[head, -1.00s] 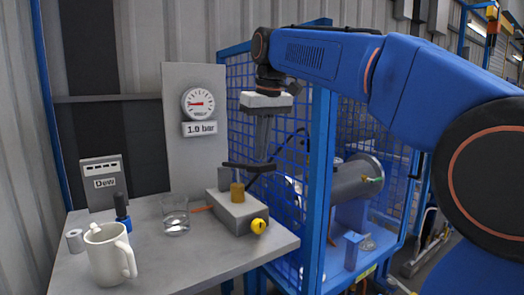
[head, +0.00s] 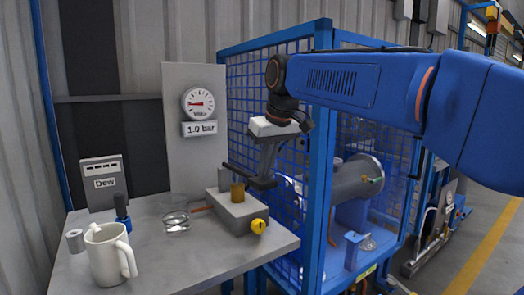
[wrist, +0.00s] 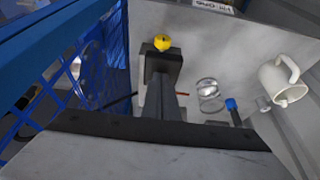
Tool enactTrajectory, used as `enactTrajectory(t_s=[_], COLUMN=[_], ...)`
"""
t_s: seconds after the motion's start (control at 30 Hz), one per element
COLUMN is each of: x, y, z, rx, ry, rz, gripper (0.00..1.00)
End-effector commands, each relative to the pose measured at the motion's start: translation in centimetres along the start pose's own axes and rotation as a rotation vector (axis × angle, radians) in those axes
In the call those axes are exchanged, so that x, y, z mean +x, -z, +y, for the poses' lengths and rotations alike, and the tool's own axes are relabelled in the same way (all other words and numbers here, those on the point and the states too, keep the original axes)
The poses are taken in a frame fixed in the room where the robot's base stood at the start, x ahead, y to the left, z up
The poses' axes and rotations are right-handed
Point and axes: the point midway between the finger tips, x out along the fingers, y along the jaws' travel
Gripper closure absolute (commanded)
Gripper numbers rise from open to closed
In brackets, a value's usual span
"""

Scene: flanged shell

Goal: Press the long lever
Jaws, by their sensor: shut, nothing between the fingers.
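A long thin black lever (head: 236,172) slants over the grey valve box (head: 240,216) in the head view, its right end lower than its left. The box carries a brass cylinder (head: 237,192) and a yellow knob (head: 259,226), which also shows in the wrist view (wrist: 162,42). My gripper (head: 262,182) is shut and empty, pointing down, with its dark fingertips at the lever's right end. They appear to meet it, but contact cannot be told for sure. In the wrist view my fingertips (wrist: 162,65) hide the lever and most of the box.
A gauge (head: 198,104) on a panel with a "1.0 bar" sign stands behind. A glass (head: 176,222), a white mug (head: 108,255) and a "Dew" box (head: 103,183) stand on the bench's left. A blue mesh cage (head: 322,200) rises close to the right of my gripper.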

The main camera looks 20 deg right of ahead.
Motion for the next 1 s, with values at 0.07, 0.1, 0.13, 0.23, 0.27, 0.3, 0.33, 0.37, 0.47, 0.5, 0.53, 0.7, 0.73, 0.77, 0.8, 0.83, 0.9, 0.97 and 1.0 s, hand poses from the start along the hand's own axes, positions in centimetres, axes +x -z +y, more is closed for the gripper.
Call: enactTrajectory(t_s=[0.07, 0.1, 0.13, 0.23, 0.27, 0.3, 0.33, 0.37, 0.47, 0.5, 0.53, 0.7, 0.73, 0.77, 0.8, 0.83, 0.9, 0.97, 1.0], x=[1.2, 1.9, 2.5, 4.3, 4.8, 5.2, 5.5, 5.8, 6.2, 6.3, 6.3, 6.4, 6.5, 6.5, 6.4, 6.3, 6.0, 5.4, 4.9], y=[-0.9, -1.4, -1.7, -2.5, -2.7, -2.9, -3.0, -3.1, -3.3, -3.4, -3.4, -3.4, -3.4, -3.4, -3.4, -3.4, -3.2, -2.9, -2.6], z=[0.0, 0.0, 0.0, 0.0, 0.0, 0.0, 0.0, 0.0, 0.0, 0.0, 0.0, 0.0, 0.0, 0.0, 0.0, 0.0, 0.0, 0.0, 0.0], rx=[0.001, 0.001, 0.001, 0.0, 0.0, 0.0, 0.0, 0.0, 0.0, 0.0, 0.0, 0.0, 0.0, 0.0, 0.0, 0.0, 0.0, 0.0, 0.0], ry=[0.001, 0.001, 0.001, 0.001, 0.001, 0.001, 0.001, 0.001, 0.001, 0.001, 0.001, 0.002, 0.002, 0.002, 0.002, 0.002, 0.002, 0.001, 0.001], rz=[0.027, 0.033, 0.034, 0.032, 0.032, 0.033, 0.033, 0.032, 0.029, 0.027, 0.026, 0.021, 0.021, 0.02, 0.02, 0.02, 0.021, 0.024, 0.028], gripper=[1.0, 1.0, 1.0, 1.0, 1.0, 1.0, 1.0, 1.0, 1.0, 1.0, 1.0, 1.0, 1.0, 1.0, 1.0, 1.0, 1.0, 1.0, 1.0])
